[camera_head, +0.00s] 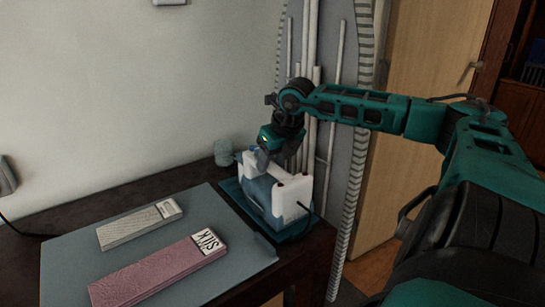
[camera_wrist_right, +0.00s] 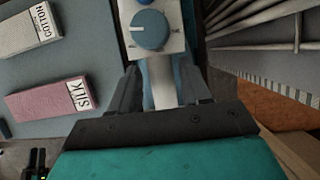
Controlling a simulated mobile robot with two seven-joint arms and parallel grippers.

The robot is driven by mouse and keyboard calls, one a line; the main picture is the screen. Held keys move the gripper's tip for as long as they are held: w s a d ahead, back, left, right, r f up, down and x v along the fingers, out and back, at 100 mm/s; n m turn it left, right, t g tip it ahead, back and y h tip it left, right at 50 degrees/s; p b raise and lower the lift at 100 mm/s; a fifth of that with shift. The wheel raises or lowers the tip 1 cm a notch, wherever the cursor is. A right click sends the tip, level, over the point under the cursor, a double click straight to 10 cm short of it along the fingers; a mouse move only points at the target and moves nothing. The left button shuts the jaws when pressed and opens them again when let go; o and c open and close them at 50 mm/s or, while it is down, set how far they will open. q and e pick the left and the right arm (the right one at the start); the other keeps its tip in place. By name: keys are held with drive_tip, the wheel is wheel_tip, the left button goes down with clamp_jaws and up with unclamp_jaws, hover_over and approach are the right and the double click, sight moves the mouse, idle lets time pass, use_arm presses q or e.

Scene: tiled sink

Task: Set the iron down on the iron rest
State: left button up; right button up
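The iron (camera_head: 291,197) is white and blue, with a blue dial (camera_wrist_right: 150,30) showing in the wrist view. It is over the dark blue iron rest (camera_head: 233,195) at the table's right end. Its underside is hidden, so I cannot tell whether it touches the rest. My right gripper (camera_head: 275,150) reaches down onto the iron from above. In the wrist view its fingers (camera_wrist_right: 160,80) lie on both sides of the iron's handle, close against it.
A grey mat (camera_head: 75,270) left of the rest holds a pale cotton block (camera_head: 140,224) and a pink silk block (camera_head: 155,272). A glass cup (camera_head: 222,152) stands behind the rest, near the wall. Pale vertical rods (camera_head: 340,80) stand behind my right arm.

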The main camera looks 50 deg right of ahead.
drive_tip(key=shift+o, duration=1)
drive_tip(key=shift+f, duration=0.15)
drive_tip(key=shift+s+f, duration=0.15)
drive_tip(key=shift+f, duration=0.1)
drive_tip(key=shift+v, duration=0.9)
drive_tip(key=d+p+v, duration=0.1)
drive_tip(key=v, duration=1)
drive_tip(key=shift+a+r, duration=0.35)
drive_tip(key=shift+a, duration=0.15)
